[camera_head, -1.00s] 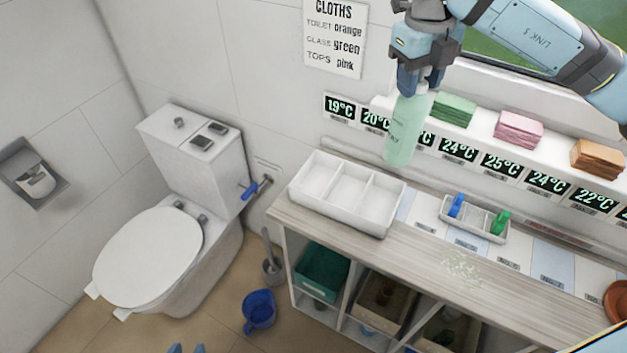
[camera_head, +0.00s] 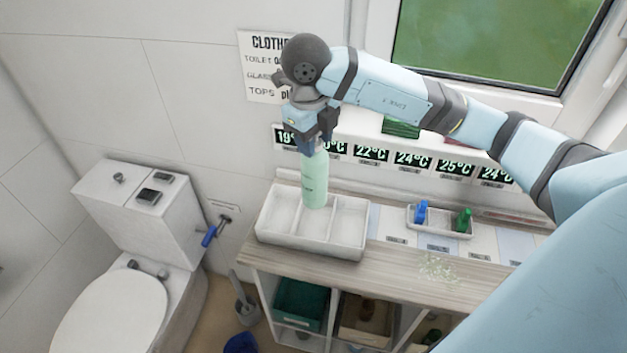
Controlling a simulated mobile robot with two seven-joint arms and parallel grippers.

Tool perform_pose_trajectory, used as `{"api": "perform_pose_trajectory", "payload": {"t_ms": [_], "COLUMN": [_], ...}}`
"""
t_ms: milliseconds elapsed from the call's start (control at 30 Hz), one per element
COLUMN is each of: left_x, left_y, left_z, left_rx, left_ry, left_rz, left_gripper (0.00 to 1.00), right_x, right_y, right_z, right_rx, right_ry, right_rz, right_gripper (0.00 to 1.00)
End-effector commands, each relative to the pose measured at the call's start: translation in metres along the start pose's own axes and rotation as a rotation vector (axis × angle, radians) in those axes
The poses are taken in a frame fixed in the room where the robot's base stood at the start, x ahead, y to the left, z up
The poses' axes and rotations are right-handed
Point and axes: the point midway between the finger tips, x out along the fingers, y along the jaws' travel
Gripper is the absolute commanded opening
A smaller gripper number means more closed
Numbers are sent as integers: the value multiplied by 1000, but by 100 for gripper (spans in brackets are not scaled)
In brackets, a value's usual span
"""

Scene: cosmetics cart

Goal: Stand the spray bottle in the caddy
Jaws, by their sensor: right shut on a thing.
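The spray bottle is pale green (camera_head: 314,183) and upright. My right gripper (camera_head: 313,147) is shut on its top and hides the spray head. The caddy (camera_head: 311,242) is a white tray with three compartments on the wooden counter, at the middle of the picture. The bottle's lower end overlaps the middle compartment in the picture; whether it touches the caddy floor I cannot tell. The left and right compartments look empty. My left gripper is not in view.
A small white tray (camera_head: 441,231) with a blue and a green item stands right of the caddy. Clear crumbs or droplets (camera_head: 438,268) lie on the counter front. A toilet (camera_head: 130,270) is at left. My right arm crosses the right side, before the window.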

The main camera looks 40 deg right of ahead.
Motion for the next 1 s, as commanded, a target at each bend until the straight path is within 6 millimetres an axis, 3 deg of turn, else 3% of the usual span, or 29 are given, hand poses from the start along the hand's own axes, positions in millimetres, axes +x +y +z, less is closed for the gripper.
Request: {"api": "perform_pose_trajectory", "payload": {"t_ms": [33,233,467,733,967,1000], "left_x": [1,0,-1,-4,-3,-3], "left_y": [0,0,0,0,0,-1], "left_z": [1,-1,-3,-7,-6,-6], "left_rx": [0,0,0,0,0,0], "left_ry": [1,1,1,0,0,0], "left_rz": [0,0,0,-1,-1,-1], "left_gripper": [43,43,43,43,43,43], "right_x": [14,50,67,102,106,107], "right_y": [3,6,8,12,13,13], "right_z": [0,0,0,0,1,0], "right_rx": [0,1,1,1,0,0], "right_ry": [4,2,0,1,-1,0], "right_rz": [5,1,0,1,0,0], "right_gripper": [0,0,0,0,0,49]}}
